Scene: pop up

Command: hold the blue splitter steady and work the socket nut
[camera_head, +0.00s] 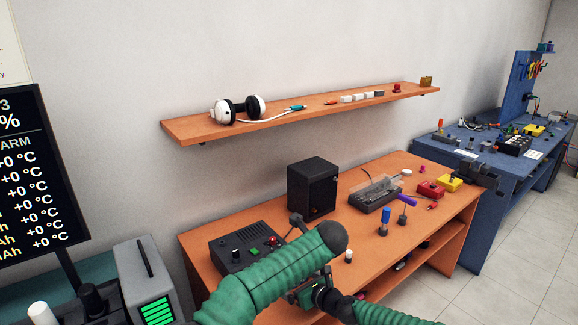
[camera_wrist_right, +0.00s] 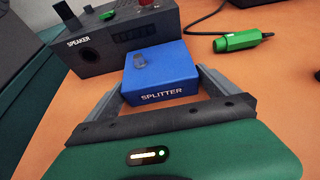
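The blue splitter (camera_wrist_right: 160,78) sits upright on the orange bench in the right wrist view. My right gripper (camera_wrist_right: 162,92) has one finger on each side of the splitter. The fingers are very close to its sides, but I cannot tell whether they press on it. In the head view my green arms cover the splitter, and my left gripper cannot be made out. My left arm crosses the front of the bench.
The dark speaker panel (camera_head: 243,253) is right behind the splitter, with green and red knobs. A green plug (camera_wrist_right: 238,41) with a cable lies right of it. A black box (camera_head: 312,188), blue-handled tool (camera_head: 385,218) and white cap (camera_head: 348,256) stand further along the bench.

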